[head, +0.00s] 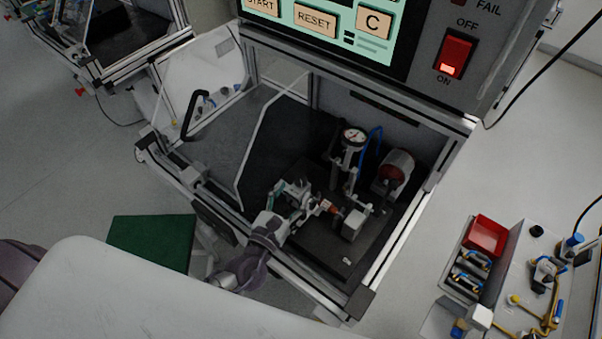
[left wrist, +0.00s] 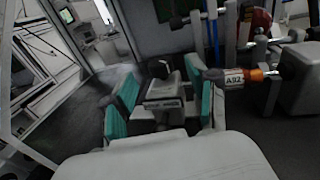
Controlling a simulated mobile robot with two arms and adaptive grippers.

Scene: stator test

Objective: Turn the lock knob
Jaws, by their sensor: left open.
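My left gripper (head: 293,193) is inside the open test cabinet, at the left end of a dark fixture plate (head: 346,261). In the left wrist view its two teal-padded fingers (left wrist: 165,100) stand apart. A grey part with a dark top lies between them there; I cannot tell whether it is the lock knob. I cannot single out the lock knob for certain. My right gripper is not in view.
On the fixture stand a dial gauge (head: 353,138), a blue hose (head: 374,144) and a red-faced cylinder (head: 393,172). The cabinet's metal frame (head: 408,238) borders the opening. A control panel (head: 350,35) is above. A side table at right holds a red bin (head: 485,237).

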